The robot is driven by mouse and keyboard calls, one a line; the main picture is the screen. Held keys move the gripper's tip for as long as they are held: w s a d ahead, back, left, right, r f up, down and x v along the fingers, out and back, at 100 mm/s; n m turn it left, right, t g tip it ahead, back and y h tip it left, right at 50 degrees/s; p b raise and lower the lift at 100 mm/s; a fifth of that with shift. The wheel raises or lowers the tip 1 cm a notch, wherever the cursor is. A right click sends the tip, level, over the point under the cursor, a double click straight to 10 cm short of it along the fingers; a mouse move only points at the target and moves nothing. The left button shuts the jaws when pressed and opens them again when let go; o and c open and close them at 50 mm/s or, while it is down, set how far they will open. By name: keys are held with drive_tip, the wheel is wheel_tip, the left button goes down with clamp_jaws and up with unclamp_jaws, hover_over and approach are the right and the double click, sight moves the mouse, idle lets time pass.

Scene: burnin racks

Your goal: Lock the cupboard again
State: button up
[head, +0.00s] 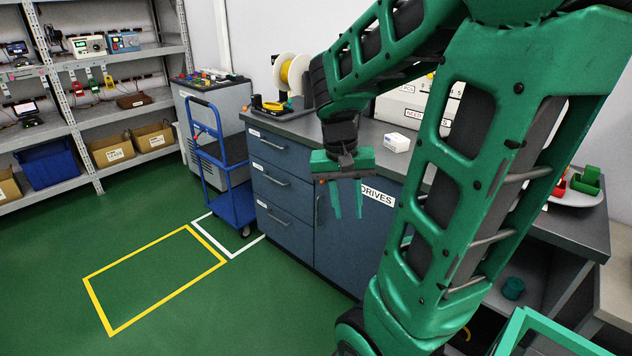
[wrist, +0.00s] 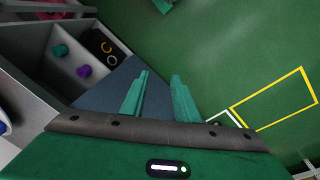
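The cupboard is the blue-grey unit under the counter, with a door (head: 335,243) labelled "DRIVES". The door looks flush with the drawer fronts beside it. A slim vertical handle shows near its left edge. My gripper (head: 348,214) hangs in front of the door with its fingers pointing down, covering part of it. In the wrist view my gripper (wrist: 160,76) has its two fingers apart with nothing between them. A blue-grey panel (wrist: 102,88), apparently the cupboard front, lies beside the left finger. I cannot make out a lock or key, nor whether the door is locked.
Open compartments right of the cupboard hold a teal cup (head: 513,288) and, in the wrist view, a purple one (wrist: 84,71). A blue cart (head: 235,200) stands left of the drawers (head: 283,183). A small white box (head: 397,143) sits on the counter. Green floor ahead is clear.

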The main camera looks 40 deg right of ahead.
drive_tip(key=w+d+f+m+g+h, duration=0.1)
drive_tip(key=w+d+f+m+h, duration=0.3)
drive_tip(key=w+d, duration=0.6)
drive_tip(key=w+d+f+m+g+h, duration=0.1)
drive_tip(key=w+d+f+m+h, duration=0.3)
drive_tip(key=w+d, duration=0.65)
drive_tip(key=w+a+f+t+h, duration=0.3)
drive_tip(key=w+f+h, duration=0.5)
drive_tip(key=w+f, duration=0.8)
drive_tip(key=w+d+r+t, duration=0.1)
drive_tip(key=w+d, duration=0.1)
drive_tip(key=d, duration=1)
drive_tip(key=shift+w+r+n, duration=0.3)
drive_tip(key=shift+r+n, duration=0.1)
drive_tip(key=shift+d, duration=0.1)
clamp_jaws()
